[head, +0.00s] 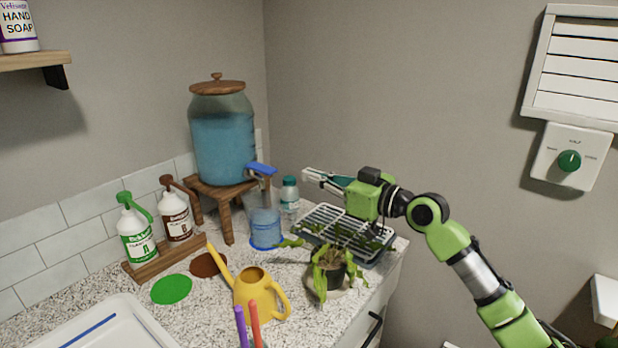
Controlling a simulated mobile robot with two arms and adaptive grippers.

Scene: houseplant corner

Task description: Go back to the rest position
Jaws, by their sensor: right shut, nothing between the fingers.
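My right gripper (307,178) is shut and empty. It is held in the air above the drying rack at the back right of the counter, near the teal-capped bottle (289,194). Its green arm comes in from the lower right. Whether the gripper touches anything is hard to tell, but it looks clear of the rack. My left gripper is not in the head view.
A water dispenser (222,142) stands on a wooden stand. A blue-tinted pitcher (265,225), drying rack (374,252), drooping potted plant (332,271), yellow watering can (259,297) and two pump bottles (136,235) crowd the counter. A wall dial (569,161) is at right.

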